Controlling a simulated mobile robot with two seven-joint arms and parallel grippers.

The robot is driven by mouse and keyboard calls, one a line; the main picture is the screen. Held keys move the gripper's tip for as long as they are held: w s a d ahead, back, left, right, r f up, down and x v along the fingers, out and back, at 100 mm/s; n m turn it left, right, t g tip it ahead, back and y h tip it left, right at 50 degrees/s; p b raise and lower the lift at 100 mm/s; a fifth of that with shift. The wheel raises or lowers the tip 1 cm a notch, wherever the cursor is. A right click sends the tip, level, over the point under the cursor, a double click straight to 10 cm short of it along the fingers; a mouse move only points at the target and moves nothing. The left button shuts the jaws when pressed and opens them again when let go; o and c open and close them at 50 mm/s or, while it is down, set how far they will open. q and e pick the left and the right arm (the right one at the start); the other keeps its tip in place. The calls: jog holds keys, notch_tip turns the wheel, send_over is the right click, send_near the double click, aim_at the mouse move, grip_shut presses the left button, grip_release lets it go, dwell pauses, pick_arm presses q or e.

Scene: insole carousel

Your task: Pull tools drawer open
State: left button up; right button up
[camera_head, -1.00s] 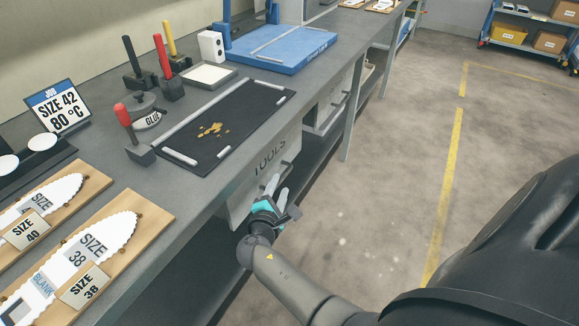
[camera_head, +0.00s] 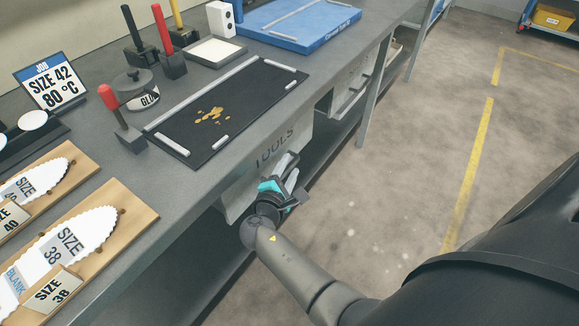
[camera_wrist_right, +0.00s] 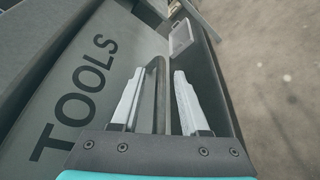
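The tools drawer (camera_head: 240,190) is a grey front marked TOOLS under the bench top. Its lettered face also fills the left of the right wrist view (camera_wrist_right: 100,55). My right gripper (camera_head: 288,170) is at the drawer front, below the lettering. In the right wrist view its two pale fingers (camera_wrist_right: 158,100) stand apart on either side of the dark bar handle (camera_wrist_right: 162,75), with gaps visible at both sides. The handle is mostly hidden by the gripper in the head view. My left gripper is not in view.
The bench top (camera_head: 90,140) carries a black mat (camera_head: 245,110), a glue pot (camera_head: 136,88), upright-handled tools and size boards (camera_head: 130,195). Another drawer (camera_head: 350,90) and a bench leg (camera_head: 375,95) lie farther along. Open floor (camera_head: 430,140) lies to the right.

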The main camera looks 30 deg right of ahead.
grip_shut()
jog(key=shift+d, duration=0.1)
dwell(1.2)
